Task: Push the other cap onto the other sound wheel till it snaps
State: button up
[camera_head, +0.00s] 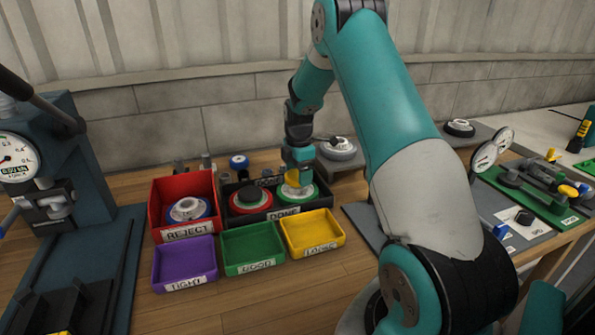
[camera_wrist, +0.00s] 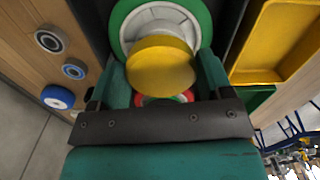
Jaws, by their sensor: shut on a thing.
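A yellow cap (camera_wrist: 160,68) is held between the two fingers of my gripper (camera_wrist: 163,82). In the head view my gripper (camera_head: 298,158) points down over the right side of the black DONE tray (camera_head: 284,213). Below it is a green-rimmed wheel (camera_head: 305,195) with a pale hub, and the yellow cap (camera_head: 292,182) shows at the hub. In the wrist view the cap overlaps the pale hub of the green wheel (camera_wrist: 118,15); I cannot tell whether it is seated.
A red REJECT bin (camera_head: 184,234) holds a blue-rimmed wheel (camera_head: 187,209). Purple (camera_head: 185,263), green (camera_head: 252,249) and yellow (camera_head: 312,233) bins stand in front. A dial press (camera_head: 50,160) is at left; a fixture board (camera_head: 530,195) is at right.

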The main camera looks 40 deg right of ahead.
jog(key=shift+d+f, duration=0.1)
jog(key=shift+f, duration=0.05)
dwell(0.7)
jog(key=shift+f, duration=1.25)
dwell(1.2)
jog(key=o, duration=0.9)
jog(key=shift+o, duration=0.2)
notch_tip(320, 180, up, 17)
jog(key=b, duration=0.1)
jog(key=shift+r, duration=0.2)
